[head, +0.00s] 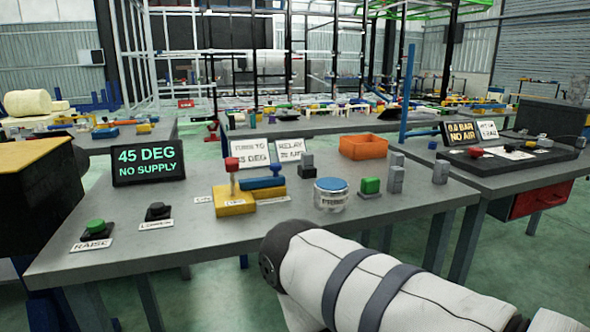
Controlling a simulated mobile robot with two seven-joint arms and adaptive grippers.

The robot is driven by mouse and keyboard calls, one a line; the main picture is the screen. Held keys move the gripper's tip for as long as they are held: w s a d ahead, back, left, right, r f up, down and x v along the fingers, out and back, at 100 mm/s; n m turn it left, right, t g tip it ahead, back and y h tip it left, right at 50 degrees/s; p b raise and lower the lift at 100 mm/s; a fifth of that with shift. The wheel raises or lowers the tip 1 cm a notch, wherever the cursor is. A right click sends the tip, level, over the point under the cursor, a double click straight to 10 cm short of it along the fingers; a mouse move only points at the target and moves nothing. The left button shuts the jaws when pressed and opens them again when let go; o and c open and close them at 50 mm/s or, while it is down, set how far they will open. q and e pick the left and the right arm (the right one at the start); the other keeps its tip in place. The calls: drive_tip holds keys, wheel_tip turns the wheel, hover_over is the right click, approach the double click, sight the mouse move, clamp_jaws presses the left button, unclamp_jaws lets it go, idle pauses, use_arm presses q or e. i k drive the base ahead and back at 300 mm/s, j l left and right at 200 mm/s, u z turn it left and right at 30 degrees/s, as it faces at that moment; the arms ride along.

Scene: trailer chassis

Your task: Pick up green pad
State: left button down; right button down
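A small green block (370,185) sits on a low grey base on the right part of the near grey table (240,251); it is the likeliest green pad. A round green button (95,225) on a black base, above a RAISE label, is at the table's front left. Neither of my grippers shows. A white and grey link of my arm comes in from the lower right, in front of the table edge, apart from the green block in the picture.
Left of the block stands a blue-topped can (331,196); grey stacked blocks (396,176) are just right of it. An orange bin (363,147) is behind. A yellow block (234,201) and a display (148,166) stand farther left. The table's front middle is clear.

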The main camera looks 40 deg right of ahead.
sight(370, 187)
drive_tip(key=z, duration=1.75)
drive_tip(key=i+l+u, duration=0.1)
